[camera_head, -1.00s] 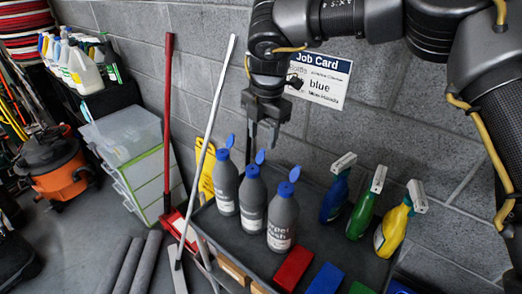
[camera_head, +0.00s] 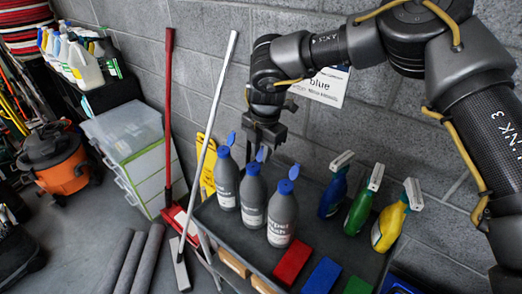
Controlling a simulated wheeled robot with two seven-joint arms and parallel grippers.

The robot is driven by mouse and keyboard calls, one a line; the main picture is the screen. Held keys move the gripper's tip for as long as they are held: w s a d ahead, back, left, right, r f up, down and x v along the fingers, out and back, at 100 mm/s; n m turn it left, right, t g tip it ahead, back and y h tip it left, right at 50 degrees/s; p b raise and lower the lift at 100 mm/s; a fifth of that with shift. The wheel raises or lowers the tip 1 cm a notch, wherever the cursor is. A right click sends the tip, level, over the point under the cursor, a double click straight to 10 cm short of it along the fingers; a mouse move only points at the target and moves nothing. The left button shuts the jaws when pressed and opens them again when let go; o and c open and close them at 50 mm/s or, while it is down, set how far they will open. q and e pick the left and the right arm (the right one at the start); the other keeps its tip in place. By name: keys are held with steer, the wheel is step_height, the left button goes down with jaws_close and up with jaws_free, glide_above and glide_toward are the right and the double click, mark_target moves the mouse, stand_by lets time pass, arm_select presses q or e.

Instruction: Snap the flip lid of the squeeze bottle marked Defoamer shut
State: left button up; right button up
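Three grey squeeze bottles with blue caps stand upright in a row on a dark cart top: the left one (camera_head: 226,184), the middle one (camera_head: 252,204) and the front right one (camera_head: 282,220). The front right label shows parts of words like "pet" and "sh"; the other labels are too small to read, so I cannot tell which is Defoamer. The flip lids on the left (camera_head: 231,138), middle (camera_head: 260,155) and front right (camera_head: 293,172) bottles stand raised. My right gripper (camera_head: 259,152) points down just behind the middle bottle's lid; its finger gap is unclear. My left gripper is out of view.
Blue (camera_head: 334,192), green (camera_head: 362,208) and yellow (camera_head: 390,228) spray bottles stand at the cart's right. Red (camera_head: 292,260) and blue (camera_head: 322,276) blocks lie in front. A silver pole (camera_head: 213,125) leans left of the bottles. A job card (camera_head: 325,88) is on the wall behind.

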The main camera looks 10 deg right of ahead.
jaws_close()
steer(key=shift+s+a+f+t+h+b, duration=0.15)
steer(key=shift+t+h+b, duration=0.25)
steer(key=shift+b, duration=0.4)
steer(key=t+h+b, duration=0.1)
steer(key=b, duration=0.2)
steer(key=a+t+h+b, duration=0.1)
steer(key=t+b, duration=0.1)
steer(key=b, duration=0.1)
steer(key=shift+s+h, duration=0.4)
steer(key=shift+s+a+r+t+h+b, duration=0.2)
steer(key=shift+t+h+b, duration=0.45)
steer(key=shift+b, duration=0.55)
steer(key=shift+d, duration=0.1)
steer(key=o, duration=0.7)
jaws_free()
steer(key=b+v, duration=0.1)
steer(key=v, duration=1)
steer(key=shift+b, duration=0.4)
steer(key=shift+c, duration=0.4)
